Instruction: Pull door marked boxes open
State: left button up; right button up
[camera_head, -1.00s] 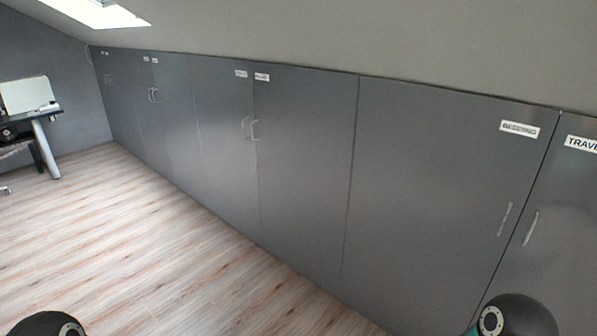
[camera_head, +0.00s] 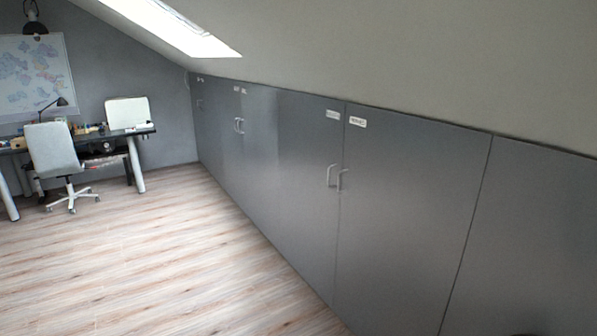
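A row of grey cupboard doors runs along the low wall under the sloped ceiling. The nearer pair has a left door (camera_head: 290,190) and a right door (camera_head: 405,215), both shut, with handles (camera_head: 336,178) at their shared edge. Small white labels (camera_head: 345,118) sit above these handles; their words are too blurred to read. A farther pair has handles (camera_head: 239,125) and tiny labels (camera_head: 239,90), also unreadable. I cannot tell which door is marked boxes. Neither of my grippers is in view.
The wooden floor (camera_head: 140,260) is clear along the doors. At the far left stand a desk (camera_head: 90,138) and a white swivel chair (camera_head: 55,155), with a map board (camera_head: 35,75) behind. A skylight (camera_head: 175,25) is in the slope.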

aim_at(412, 185)
jog(key=u, duration=0.15)
jog(key=i, duration=2.6)
jog(key=z, duration=0.4)
